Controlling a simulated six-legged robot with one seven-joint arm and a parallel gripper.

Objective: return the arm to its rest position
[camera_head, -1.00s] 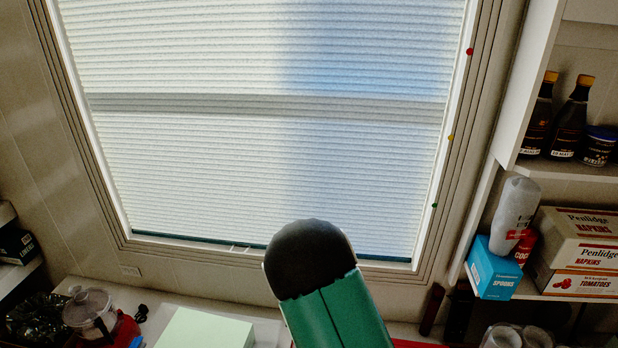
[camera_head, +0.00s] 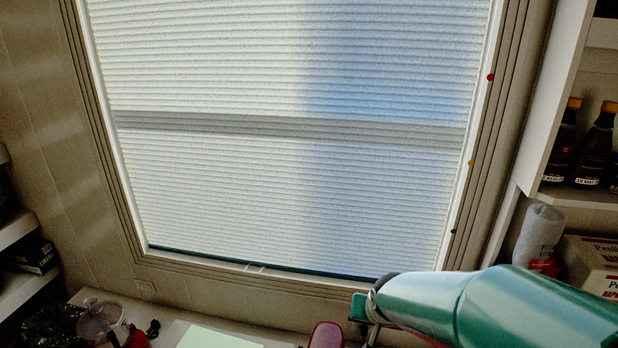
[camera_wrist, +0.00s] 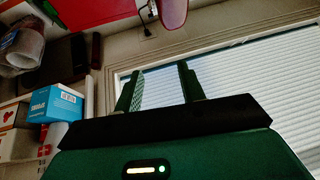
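My green arm (camera_head: 490,305) reaches in from the lower right of the head view and lies across the window's lower right corner. My gripper (camera_head: 366,308) is at its left end, partly hidden by the arm. In the wrist view, my gripper (camera_wrist: 160,82) shows two dark green fingers standing apart, with only the window blind seen between them. It is open and empty.
A window with a pleated blind (camera_head: 280,200) fills the middle. Shelves with dark bottles (camera_head: 594,150) and napkin boxes (camera_head: 598,265) stand at right.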

